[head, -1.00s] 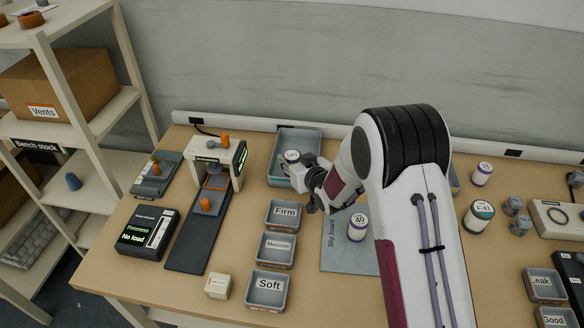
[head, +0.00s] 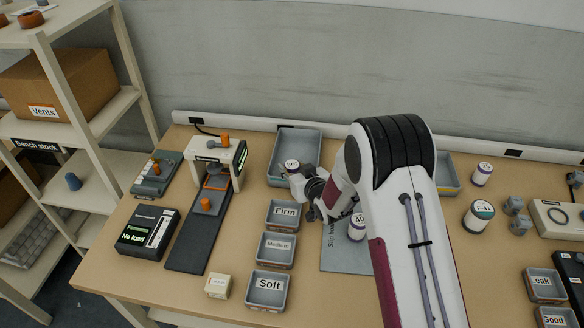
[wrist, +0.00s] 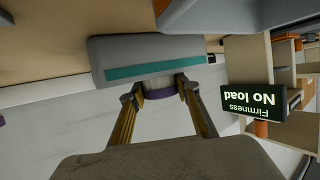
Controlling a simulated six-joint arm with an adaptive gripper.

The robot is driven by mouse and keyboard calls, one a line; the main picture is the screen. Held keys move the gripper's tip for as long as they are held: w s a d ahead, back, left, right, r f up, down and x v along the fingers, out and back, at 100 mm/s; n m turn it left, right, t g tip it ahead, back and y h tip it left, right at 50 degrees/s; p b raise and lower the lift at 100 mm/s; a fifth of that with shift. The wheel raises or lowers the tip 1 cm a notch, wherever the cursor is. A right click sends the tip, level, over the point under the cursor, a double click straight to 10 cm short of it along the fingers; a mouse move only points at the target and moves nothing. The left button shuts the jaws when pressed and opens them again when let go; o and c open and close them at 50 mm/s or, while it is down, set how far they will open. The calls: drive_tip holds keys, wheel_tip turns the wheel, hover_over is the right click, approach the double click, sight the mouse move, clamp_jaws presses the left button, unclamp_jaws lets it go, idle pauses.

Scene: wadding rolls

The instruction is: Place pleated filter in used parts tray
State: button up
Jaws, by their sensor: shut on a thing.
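My gripper (head: 295,170) is shut on a small white cylinder (head: 291,165) with a number label on top. In the wrist view this cylinder shows a purple band (wrist: 162,92) between the fingertips. I cannot see pleats on it. In the head view it overlaps the front part of a large grey tray (head: 298,142) at the back; how high it is above the tray is unclear. A second grey tray (head: 449,173) is partly hidden behind my arm. Neither tray shows a readable used-parts label.
Bins marked Firm (head: 285,212), Medium (head: 277,246) and Soft (head: 268,285) stand in front. A white cylinder marked 40 (head: 357,228) stands on the slip board (head: 340,262), partly covered by my arm. A press (head: 218,155) stands left; other cylinders stand right.

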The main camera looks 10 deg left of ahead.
drive_tip(key=o, duration=1.1)
drive_tip(key=shift+f, duration=0.1)
drive_tip(key=shift+s+d+r, duration=0.2)
drive_tip(key=shift+s+r, duration=0.05)
drive_tip(key=shift+s, duration=0.05)
drive_tip(key=v, duration=1.1)
drive_tip(key=shift+s, duration=0.15)
idle(0.3)
